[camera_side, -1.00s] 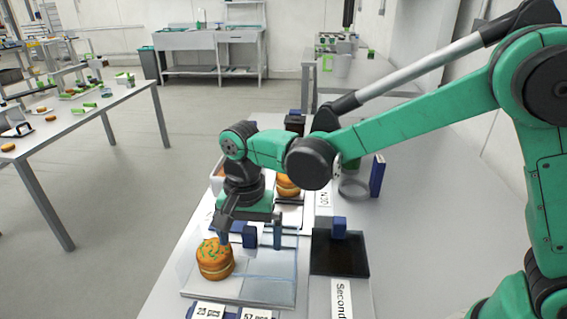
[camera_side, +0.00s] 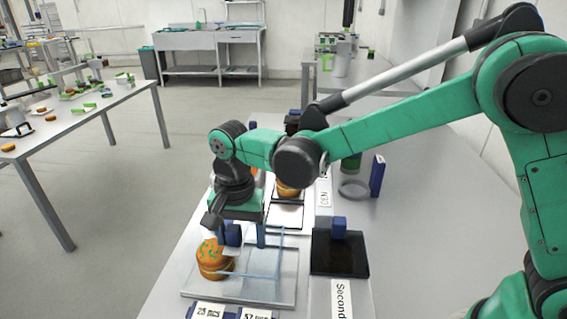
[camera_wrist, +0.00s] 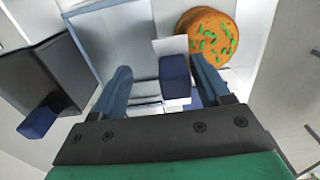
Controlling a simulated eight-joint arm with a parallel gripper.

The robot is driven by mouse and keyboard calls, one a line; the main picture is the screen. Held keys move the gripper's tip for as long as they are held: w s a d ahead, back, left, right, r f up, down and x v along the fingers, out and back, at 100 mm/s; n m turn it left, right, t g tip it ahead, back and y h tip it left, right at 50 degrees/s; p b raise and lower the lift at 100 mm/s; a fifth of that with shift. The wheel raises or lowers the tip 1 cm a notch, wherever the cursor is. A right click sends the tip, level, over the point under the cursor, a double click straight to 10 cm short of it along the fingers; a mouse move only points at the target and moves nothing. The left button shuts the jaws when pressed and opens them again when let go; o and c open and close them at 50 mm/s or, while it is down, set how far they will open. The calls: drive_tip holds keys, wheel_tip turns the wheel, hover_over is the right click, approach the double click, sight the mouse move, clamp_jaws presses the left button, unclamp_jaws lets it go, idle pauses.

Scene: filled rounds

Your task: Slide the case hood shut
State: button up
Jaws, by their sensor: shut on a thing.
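The case is a low pale tray (camera_side: 240,291) with a clear hood (camera_side: 262,262) in the side view. A filled round (camera_side: 213,263) with green bits on top sits at its left; it also shows in the wrist view (camera_wrist: 207,38). A pale hood edge crosses in front of the round, but how much is covered is unclear. My gripper (camera_side: 247,235) is at the hood's top, just right of and above the round. It is shut on the hood's blue handle (camera_wrist: 175,77), which stands between its blue fingers (camera_wrist: 160,88) in the wrist view.
A dark plate (camera_side: 339,262) with a blue block (camera_side: 339,227) lies just right of the case. Number cards (camera_side: 209,311) stand at its front. Another filled round (camera_side: 288,188), a grey ring (camera_side: 354,189) and a blue upright piece (camera_side: 377,176) are farther back.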

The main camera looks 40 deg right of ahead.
sight(204, 246)
drive_tip(key=shift+w+a+f, duration=0.1)
drive_tip(key=shift+w+a, duration=2.25)
drive_tip(key=o, duration=0.9)
wheel_tip(204, 246, up, 7)
drive_tip(key=shift+r, duration=0.1)
drive_tip(key=shift+d, duration=0.1)
